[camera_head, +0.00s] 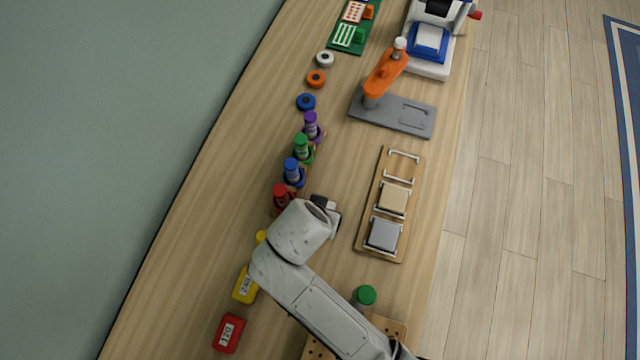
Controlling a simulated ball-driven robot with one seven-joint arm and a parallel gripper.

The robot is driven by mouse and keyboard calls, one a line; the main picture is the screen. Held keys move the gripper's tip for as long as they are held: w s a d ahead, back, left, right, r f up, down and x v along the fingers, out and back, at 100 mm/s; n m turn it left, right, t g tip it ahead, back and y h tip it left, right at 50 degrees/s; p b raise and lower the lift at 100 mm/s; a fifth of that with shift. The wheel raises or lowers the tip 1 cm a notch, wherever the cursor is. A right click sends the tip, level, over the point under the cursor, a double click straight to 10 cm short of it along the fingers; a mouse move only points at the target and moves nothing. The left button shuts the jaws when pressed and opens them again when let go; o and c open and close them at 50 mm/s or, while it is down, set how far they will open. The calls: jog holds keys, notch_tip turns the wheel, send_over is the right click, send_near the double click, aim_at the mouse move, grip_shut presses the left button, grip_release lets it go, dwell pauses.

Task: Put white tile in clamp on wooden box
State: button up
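My gripper (328,212) is mostly hidden behind my arm's end, between the row of bottles and the wooden tray. A small black and white part shows there; I cannot tell whether it is open, shut or holding something. The wooden tray (365,232) has three wire-framed places. The far one is empty, the middle one holds a tan tile (394,199), and the near one holds a pale grey tile (383,235). No clearly white tile shows. An orange clamp-like arm (384,74) stands on a grey plate (415,126). A wooden piece with holes (395,327) is partly hidden behind my arm.
Red (281,197), blue (293,174), green (303,149) and purple (312,127) bottles line the left. Rings lie beyond them. A blue and white machine (430,45) stands far right. Yellow (245,286) and red (229,333) blocks and a green-capped item (364,296) are near.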

jog(key=shift+c, duration=0.4)
jog(key=c, duration=0.8)
jog(key=shift+c, duration=0.2)
jog(key=shift+r, duration=0.1)
